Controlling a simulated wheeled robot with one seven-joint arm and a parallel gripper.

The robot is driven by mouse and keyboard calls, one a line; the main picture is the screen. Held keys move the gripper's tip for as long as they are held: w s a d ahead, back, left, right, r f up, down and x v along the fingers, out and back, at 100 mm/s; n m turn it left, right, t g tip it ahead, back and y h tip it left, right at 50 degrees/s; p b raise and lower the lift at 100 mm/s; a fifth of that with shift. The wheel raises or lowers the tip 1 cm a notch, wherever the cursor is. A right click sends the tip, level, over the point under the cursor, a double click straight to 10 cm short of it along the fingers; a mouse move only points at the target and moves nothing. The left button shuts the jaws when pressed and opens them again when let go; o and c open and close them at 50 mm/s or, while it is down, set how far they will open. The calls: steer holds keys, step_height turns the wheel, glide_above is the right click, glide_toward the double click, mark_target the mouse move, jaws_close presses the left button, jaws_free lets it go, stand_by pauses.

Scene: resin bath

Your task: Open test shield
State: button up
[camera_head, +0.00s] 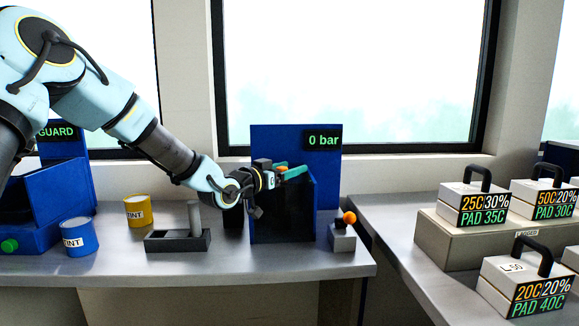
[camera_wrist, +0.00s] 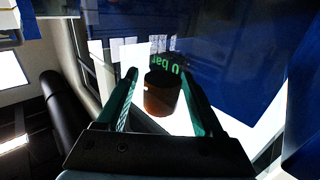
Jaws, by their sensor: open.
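The test station has a blue back panel (camera_head: 265,142) with a sign reading "0 bar" (camera_head: 323,140). A dark blue, box-like shield (camera_head: 284,212) stands upright in front of that panel and looks closed, though its far side is hidden. My gripper (camera_head: 292,171) is at the shield's top edge, with its teal fingers apart. A small orange knob (camera_head: 282,169) shows beside the fingers. In the wrist view, a dark brown-orange cylindrical knob (camera_wrist: 161,94) lies between the open fingers of my gripper (camera_wrist: 159,78). I cannot tell whether either finger touches it.
A grey block with an orange ball-topped lever (camera_head: 349,217) stands right of the shield. A grey tray with an upright post (camera_head: 178,241), a yellow tint can (camera_head: 139,210) and a blue tint can (camera_head: 79,237) stand left. Labelled weights (camera_head: 484,202) occupy the right bench.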

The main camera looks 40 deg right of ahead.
steer(key=shift+d, duration=0.1)
steer(key=shift+c, duration=0.4)
jaws_close()
stand_by(1.0)
